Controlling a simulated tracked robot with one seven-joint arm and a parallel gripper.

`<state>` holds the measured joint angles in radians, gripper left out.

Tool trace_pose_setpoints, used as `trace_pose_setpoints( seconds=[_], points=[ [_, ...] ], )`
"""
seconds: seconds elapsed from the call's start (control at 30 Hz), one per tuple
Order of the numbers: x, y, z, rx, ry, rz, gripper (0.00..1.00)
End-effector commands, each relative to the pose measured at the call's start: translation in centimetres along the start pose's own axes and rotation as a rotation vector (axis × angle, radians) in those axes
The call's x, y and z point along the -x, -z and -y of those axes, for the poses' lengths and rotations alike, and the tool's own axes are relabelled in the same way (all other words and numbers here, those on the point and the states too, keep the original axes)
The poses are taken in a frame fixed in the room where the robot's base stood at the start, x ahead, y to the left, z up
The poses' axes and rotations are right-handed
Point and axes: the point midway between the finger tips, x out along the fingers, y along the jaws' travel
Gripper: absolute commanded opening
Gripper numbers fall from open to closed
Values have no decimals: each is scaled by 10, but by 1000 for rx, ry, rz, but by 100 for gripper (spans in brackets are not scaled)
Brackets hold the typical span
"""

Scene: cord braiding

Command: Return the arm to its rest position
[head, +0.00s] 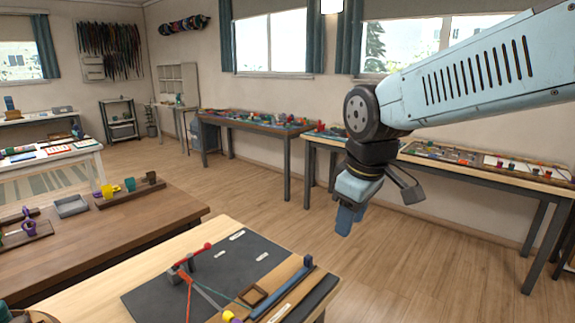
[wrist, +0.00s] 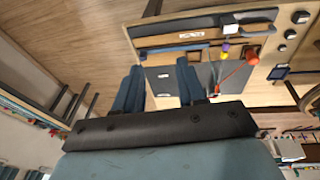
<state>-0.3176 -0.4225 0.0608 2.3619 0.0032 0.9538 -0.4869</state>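My arm (head: 470,75) reaches in from the right in the head view, well above the floor. My gripper (head: 350,220) hangs from its end, fingers pointing down, to the right of and above the near work table. In the wrist view my gripper (wrist: 160,72) shows two blue fingers with a clear gap between them and nothing held. The near table carries a dark mat (head: 150,297) with a stand holding red and green cords (head: 189,295). The red cord piece (wrist: 236,73) also shows in the wrist view, apart from the fingers.
A brown table (head: 130,240) with a grey tray (head: 71,206) and colored parts stands at left. Cluttered tables (head: 250,122) line the back wall, some behind my arm. The wood floor (head: 400,275) below my gripper is open.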

Motion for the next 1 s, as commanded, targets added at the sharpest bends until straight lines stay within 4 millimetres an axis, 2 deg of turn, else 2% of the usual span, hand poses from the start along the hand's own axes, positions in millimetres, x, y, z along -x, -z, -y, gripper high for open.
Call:
trace_pose_setpoints(
  seconds=[0.03, 0.2, 0.43, 0.63, 1.0],
  points=[
    [7, -15, -8, -91, -23, -21, 40],
    [26, -60, -27, -405, -90, -91, 40],
    [41, -106, -36, -729, -154, -176, 40],
    [44, -121, -37, -837, -172, -207, 40],
    [44, -121, -37, -841, -173, -208, 40]
  ],
)
